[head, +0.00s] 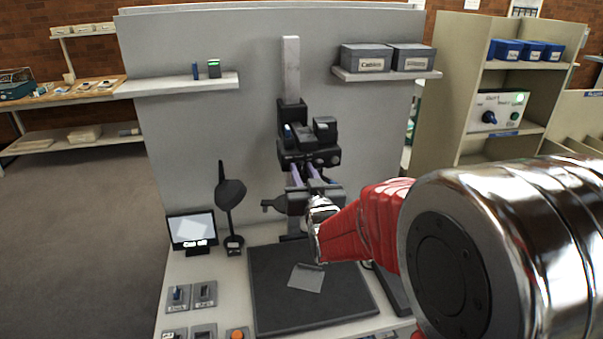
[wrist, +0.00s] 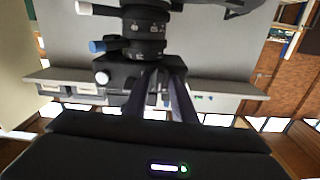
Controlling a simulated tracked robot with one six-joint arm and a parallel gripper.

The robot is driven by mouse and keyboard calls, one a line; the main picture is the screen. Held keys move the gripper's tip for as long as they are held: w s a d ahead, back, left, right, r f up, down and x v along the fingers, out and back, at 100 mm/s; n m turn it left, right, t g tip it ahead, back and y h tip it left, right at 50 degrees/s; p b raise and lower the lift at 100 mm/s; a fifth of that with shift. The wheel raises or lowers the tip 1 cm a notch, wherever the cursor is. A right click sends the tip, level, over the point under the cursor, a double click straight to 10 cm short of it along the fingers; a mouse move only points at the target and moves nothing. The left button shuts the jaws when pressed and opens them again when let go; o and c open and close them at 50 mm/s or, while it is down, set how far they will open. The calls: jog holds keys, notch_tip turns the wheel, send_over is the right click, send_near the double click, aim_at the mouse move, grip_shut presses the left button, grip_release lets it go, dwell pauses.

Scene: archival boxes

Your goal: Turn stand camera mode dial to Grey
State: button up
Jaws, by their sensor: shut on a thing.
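The stand camera (head: 297,140) is a black body on a pale upright column (head: 291,70) in front of a grey panel. In the wrist view the camera (wrist: 125,72) fills the top middle, with its dark lens rings. My gripper (head: 304,165) reaches up from below with two purplish-grey fingers against the camera's lower front. In the wrist view my gripper (wrist: 162,72) is shut at the camera body. The part between the fingertips, likely the mode dial, is hidden, and its setting cannot be read. A pale round knob (wrist: 102,78) on the camera stands beside the fingers.
A black baseboard (head: 275,315) with a paper sheet (head: 307,279) lies below. A lamp (head: 230,195), a small screen (head: 192,227) and switches (head: 205,293) stand at left. Shelf boxes (head: 366,58) are at upper right. A shelf unit (head: 450,90) stands further right.

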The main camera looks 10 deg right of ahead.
jog(key=m, duration=0.9)
jog(key=shift+d+f, duration=0.1)
jog(key=shift+d, duration=0.05)
jog(key=shift+c, duration=0.2)
jog(key=shift+m, duration=0.3)
jog(key=o, duration=0.7)
jog(key=shift+s, duration=0.1)
